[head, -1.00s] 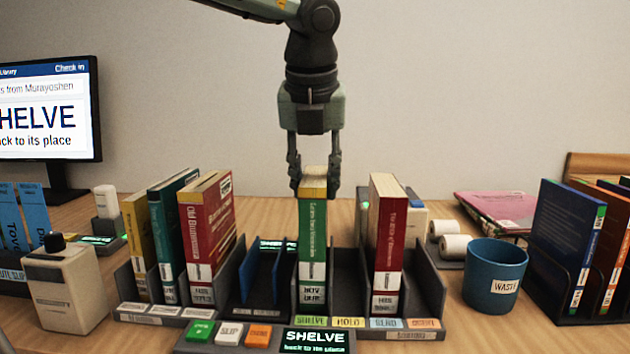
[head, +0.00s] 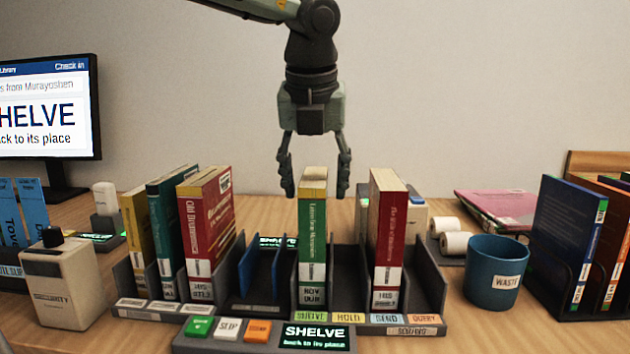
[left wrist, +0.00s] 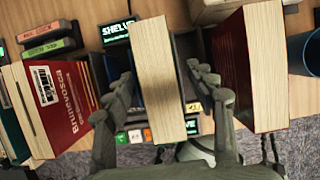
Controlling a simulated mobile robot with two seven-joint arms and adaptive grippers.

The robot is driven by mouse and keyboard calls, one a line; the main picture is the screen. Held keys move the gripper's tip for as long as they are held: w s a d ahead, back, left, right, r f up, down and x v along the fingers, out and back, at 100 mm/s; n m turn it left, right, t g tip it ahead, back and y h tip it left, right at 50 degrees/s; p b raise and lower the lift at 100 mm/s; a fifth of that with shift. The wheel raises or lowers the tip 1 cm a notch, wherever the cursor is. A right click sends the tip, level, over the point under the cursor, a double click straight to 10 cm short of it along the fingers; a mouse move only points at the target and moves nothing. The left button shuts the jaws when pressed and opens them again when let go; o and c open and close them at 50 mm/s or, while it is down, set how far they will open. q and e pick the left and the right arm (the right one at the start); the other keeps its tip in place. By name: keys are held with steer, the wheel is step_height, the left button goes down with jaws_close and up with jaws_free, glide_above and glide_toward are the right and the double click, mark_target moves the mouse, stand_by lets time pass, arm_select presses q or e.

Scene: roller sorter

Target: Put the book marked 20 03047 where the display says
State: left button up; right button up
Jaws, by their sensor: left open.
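A green book (head: 313,235) stands upright in the SHELVE slot (head: 311,316) of the grey sorter. Its spine print is too small to read for certain. My left gripper (head: 315,187) is open just above it, with one finger on each side of its top and clear of it. The left wrist view shows the pale page edge of the green book (left wrist: 158,75) between the spread fingers (left wrist: 165,95). The small display (head: 315,337) reads "SHELVE, back to its place", and the monitor (head: 40,110) also says SHELVE. My right gripper is not in view.
Yellow, teal and red books (head: 208,225) stand in the left slots. Another red book (head: 389,235) stands right of the green one. A blue WASTE cup (head: 494,275) and an upright rack of books (head: 570,245) are at right.

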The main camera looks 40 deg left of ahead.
arm_select(q)
steer(key=v, duration=1.2)
steer(key=shift+w, duration=0.1)
